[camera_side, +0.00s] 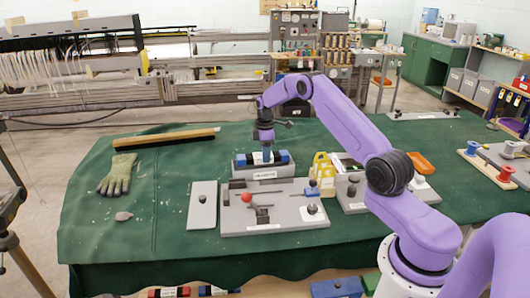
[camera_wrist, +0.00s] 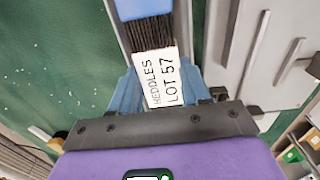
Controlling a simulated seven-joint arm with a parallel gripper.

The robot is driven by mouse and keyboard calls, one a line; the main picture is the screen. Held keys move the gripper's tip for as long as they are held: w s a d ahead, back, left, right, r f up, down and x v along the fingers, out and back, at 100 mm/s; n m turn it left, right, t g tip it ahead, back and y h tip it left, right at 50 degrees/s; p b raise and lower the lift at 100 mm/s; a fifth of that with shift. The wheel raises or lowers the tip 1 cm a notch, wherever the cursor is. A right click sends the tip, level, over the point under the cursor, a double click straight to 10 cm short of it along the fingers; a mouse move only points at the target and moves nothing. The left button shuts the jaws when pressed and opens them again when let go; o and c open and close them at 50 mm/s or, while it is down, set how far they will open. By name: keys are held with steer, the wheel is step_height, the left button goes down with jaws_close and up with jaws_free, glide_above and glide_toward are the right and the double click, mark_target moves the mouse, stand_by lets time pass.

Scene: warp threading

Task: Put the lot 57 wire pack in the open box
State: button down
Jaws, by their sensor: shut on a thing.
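The lot 57 wire pack shows in the wrist view as a bundle of thin dark wires (camera_wrist: 151,36) with a blue end block (camera_wrist: 143,8) and a white label (camera_wrist: 163,78) reading "HEDDLES LOT 57". My gripper (camera_wrist: 160,88) is shut on the pack, its bluish fingers on either side of the label. In the side view my gripper (camera_side: 266,150) points down at a grey, open-topped, labelled box (camera_side: 264,175) with blue and dark pieces in it. Grey walls flank the pack in the wrist view. I cannot tell whether the pack rests or hangs just above the floor between them.
A grey fixture (camera_side: 275,222) with a red knob is in front of the box. A flat grey plate (camera_side: 202,212) with a dark knob lies left of it. Yellow holders (camera_side: 323,170) stand to the right. A glove (camera_side: 117,174) and brush (camera_side: 165,138) lie left, with free green cloth around.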

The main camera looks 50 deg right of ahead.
steer(key=shift+f, duration=0.7)
stand_by(0.7)
steer(key=shift+c, duration=0.7)
jaws_free()
steer(key=shift+f, duration=0.1)
steer(key=shift+r, duration=3.55)
